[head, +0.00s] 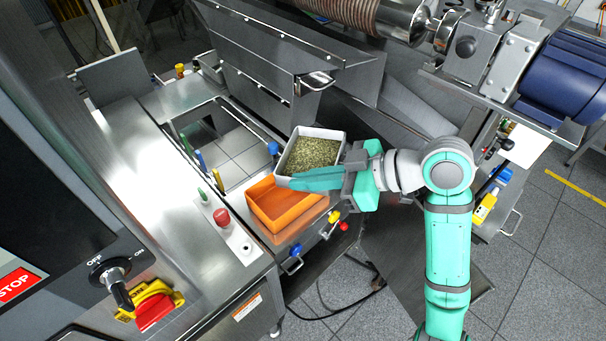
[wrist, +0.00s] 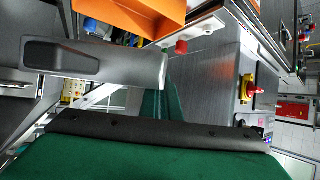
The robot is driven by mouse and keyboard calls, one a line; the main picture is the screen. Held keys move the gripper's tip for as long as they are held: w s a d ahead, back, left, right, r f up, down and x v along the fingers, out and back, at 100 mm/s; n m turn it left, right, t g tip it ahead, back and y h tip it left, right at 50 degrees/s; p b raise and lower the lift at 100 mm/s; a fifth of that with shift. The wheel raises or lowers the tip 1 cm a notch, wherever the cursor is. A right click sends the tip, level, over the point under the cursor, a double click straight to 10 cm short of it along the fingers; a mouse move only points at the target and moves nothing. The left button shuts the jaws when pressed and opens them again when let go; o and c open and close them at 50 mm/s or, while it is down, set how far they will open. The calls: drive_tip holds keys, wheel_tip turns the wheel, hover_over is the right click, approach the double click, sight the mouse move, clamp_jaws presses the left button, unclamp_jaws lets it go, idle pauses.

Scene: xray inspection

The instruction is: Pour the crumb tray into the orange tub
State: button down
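The crumb tray (head: 283,157) is a pale, shallow box filled with greenish-brown crumbs, in the middle of the head view. Its open side faces up and it looks about level. The orange tub (head: 264,217) sits just in front and to the left of it, and its interior looks empty. My gripper (head: 290,182) reaches in from the right, with its teal fingers along the tray's near edge and over the tub's back edge. The fingers hide that edge, so I cannot tell whether they grip it. The wrist view shows the tub (wrist: 150,14) at the top.
A red button (head: 221,216) and green and blue pegs stand left of the tub. A steel hopper wall (head: 275,75) rises behind the tray. Blue, yellow and red knobs line the bench front. A dark grey shape (wrist: 115,72) crosses the wrist view. Open floor lies at right.

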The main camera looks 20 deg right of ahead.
sight(288, 188)
drive_tip(key=g+h, duration=0.3)
drive_tip(key=shift+w+a+f+h, duration=0.15)
drive_tip(key=shift+a+f+h, duration=0.1)
drive_tip(key=shift+a+h, duration=0.1)
drive_tip(key=w+a+g+h, duration=0.1)
drive_tip(key=g+h, duration=0.1)
drive_tip(key=w+a+f+g+h, duration=0.1)
drive_tip(key=g+h, duration=0.1)
drive_tip(key=shift+w+a+f+h, duration=0.1)
drive_tip(key=shift+a+h, duration=0.05)
drive_tip(key=shift+h, duration=0.1)
drive_tip(key=shift+f, duration=0.1)
drive_tip(key=shift+d+g, duration=0.25)
drive_tip(key=shift+g, duration=0.05)
drive_tip(key=shift+a, duration=0.35)
drive_tip(key=shift+d, duration=0.1)
